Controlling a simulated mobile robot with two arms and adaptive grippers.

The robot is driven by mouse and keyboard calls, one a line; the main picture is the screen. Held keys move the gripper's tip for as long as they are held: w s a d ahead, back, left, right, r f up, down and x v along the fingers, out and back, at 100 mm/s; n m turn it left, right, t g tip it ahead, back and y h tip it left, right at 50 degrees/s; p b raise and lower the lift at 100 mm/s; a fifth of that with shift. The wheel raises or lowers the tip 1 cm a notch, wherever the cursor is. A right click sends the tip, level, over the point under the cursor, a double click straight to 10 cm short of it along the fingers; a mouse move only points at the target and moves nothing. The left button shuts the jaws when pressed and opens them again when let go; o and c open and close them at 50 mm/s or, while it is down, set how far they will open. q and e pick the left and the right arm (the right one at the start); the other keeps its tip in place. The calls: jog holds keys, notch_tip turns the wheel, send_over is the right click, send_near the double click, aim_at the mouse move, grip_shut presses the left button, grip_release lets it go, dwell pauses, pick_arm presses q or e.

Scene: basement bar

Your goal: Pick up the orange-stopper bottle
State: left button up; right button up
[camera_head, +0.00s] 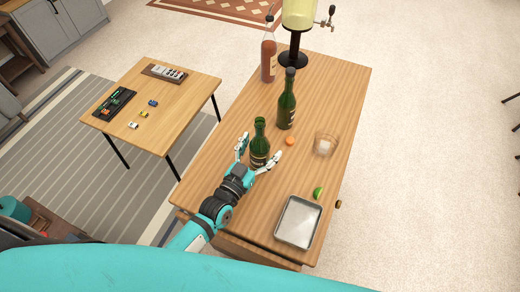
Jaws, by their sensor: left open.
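My left gripper (258,152) is open, with its fingers on either side of the near green bottle (260,143), which stands upright on the wooden bar table (340,85). Whether the fingers touch the glass I cannot tell. A second green bottle (287,103) with a dark top stands upright behind it. An amber-red bottle (268,58) with a pale label stands further back. I cannot make out a clear orange stopper on any bottle. A small round orange thing (290,141) lies just right of the near bottle. My right gripper is not in view.
A drink dispenser (298,18) stands at the back of the table. A clear glass (325,144), a green lime piece (318,193) and a metal tray (298,221) are to the right. A low table (185,95) with small toy cars stands to the left.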

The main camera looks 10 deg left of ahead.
aim_at(255, 149)
pick_arm(q)
jog(key=shift+c, duration=0.4)
jog(key=c, duration=1.6)
jog(key=shift+r, duration=0.1)
grip_shut()
jog(key=shift+r, duration=0.1)
jog(key=shift+r, duration=0.5)
notch_tip(255, 149, up, 2)
jog(key=shift+r, duration=0.1)
jog(key=s+d+r+b, duration=0.1)
jog(key=s+d+b, duration=0.1)
jog(key=s, duration=1.3)
jog(key=shift+s+d+r+b, duration=0.3)
jog(key=shift+s+b, duration=0.05)
jog(key=shift+b, duration=0.35)
